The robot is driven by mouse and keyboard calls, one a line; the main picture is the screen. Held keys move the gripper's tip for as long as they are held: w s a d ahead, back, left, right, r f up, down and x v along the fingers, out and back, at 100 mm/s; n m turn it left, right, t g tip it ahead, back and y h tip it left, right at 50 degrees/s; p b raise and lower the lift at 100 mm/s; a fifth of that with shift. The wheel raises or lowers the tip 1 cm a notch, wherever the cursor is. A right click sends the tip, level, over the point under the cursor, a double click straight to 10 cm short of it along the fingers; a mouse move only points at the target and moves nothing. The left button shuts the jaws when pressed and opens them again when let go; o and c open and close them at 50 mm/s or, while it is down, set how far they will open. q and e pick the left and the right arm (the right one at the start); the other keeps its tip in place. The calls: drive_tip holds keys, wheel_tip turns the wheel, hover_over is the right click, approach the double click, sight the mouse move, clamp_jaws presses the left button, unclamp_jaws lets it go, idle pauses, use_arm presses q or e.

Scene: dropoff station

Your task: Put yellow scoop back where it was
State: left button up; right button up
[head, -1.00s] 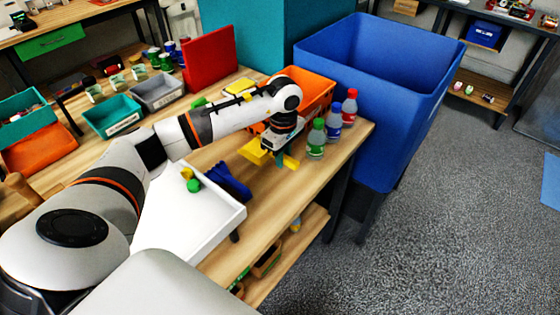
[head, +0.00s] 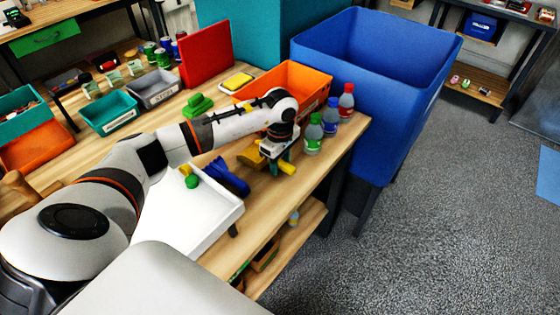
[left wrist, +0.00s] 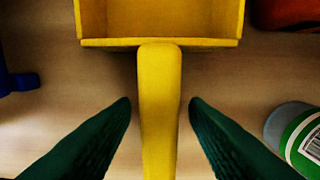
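The yellow scoop (head: 251,157) lies on the wooden table, in front of the orange bin, left of the bottles. Its handle (head: 288,168) points to the right. In the left wrist view, the scoop's pan (left wrist: 160,22) is at the top and its handle (left wrist: 160,110) runs down the middle. My left gripper (head: 280,161) is over the handle. In the left wrist view its two dark green fingers (left wrist: 160,104) stand on both sides of the handle, with a gap on each side. My left gripper is open. My right gripper does not show.
Several bottles (head: 313,135) stand close to the right of my gripper, near the table edge. The orange bin (head: 305,80) is behind. A blue object (head: 228,178) and a white tray (head: 180,225) are to the left. A big blue bin (head: 400,110) stands beyond the table.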

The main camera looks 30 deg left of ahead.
use_arm(q)
drive_tip(key=shift+r, duration=0.1)
drive_tip(key=shift+r, duration=0.25)
wheel_tip(320, 180, up, 12)
drive_tip(key=b, duration=0.2)
drive_tip(key=shift+f, duration=0.15)
drive_tip(key=shift+f, duration=0.1)
